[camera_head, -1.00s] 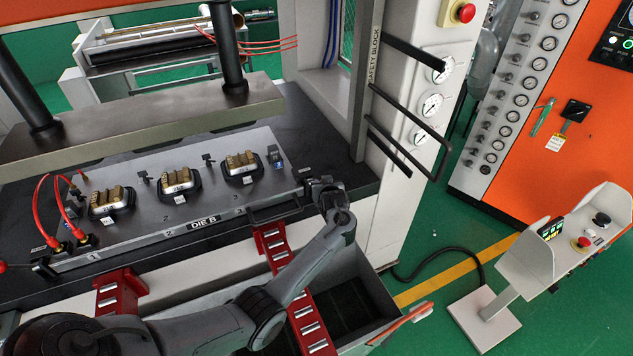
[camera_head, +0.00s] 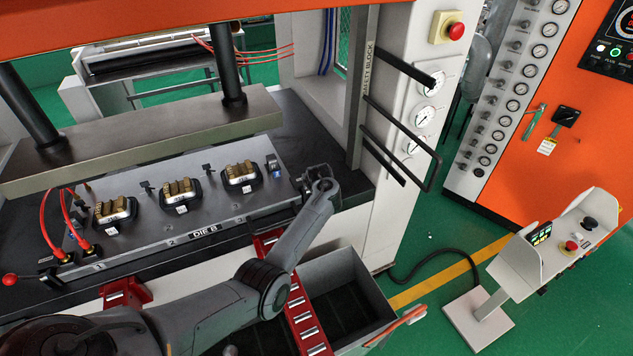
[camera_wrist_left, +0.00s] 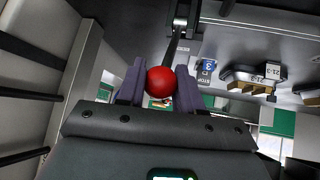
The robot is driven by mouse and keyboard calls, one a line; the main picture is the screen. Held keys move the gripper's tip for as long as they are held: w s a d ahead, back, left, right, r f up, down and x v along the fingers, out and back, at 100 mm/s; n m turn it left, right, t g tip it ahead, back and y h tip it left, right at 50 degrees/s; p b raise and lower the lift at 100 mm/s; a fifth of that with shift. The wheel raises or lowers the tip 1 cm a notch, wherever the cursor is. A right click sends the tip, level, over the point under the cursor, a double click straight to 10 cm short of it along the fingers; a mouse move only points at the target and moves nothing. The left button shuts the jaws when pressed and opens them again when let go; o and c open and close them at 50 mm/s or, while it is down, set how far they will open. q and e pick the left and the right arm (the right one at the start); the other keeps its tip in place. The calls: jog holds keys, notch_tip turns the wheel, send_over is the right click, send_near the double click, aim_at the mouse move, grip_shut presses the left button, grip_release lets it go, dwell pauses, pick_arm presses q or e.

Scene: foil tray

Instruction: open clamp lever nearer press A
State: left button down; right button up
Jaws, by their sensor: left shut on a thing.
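My left gripper (camera_head: 312,182) is at the right front corner of the die plate (camera_head: 150,232), which is labelled DIE B. In the left wrist view its two fingers are closed around a red ball knob (camera_wrist_left: 160,82). A dark lever rod (camera_wrist_left: 174,48) runs from the knob to a clamp (camera_wrist_left: 185,18) at the plate's edge. In the head view this knob is hidden by my gripper. Another clamp lever with a red knob (camera_head: 10,279) sits at the plate's left front corner. My right gripper is not in view. No press A label is readable.
Several metal mould inserts (camera_head: 180,191) sit on the plate, with red hoses (camera_head: 68,215) at its left. The press upright with black bars (camera_head: 398,125) stands right of my gripper. A red ladder-like rail (camera_head: 300,315) and open bin (camera_head: 345,285) lie below my arm.

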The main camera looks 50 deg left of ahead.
pick_arm(q)
jog(key=shift+r, duration=0.1)
jog(key=c, duration=1)
grip_release()
jog(key=shift+a, duration=0.1)
jog(key=shift+o, duration=1.1)
jog(key=p+v, duration=0.2)
jog(key=v, duration=0.9)
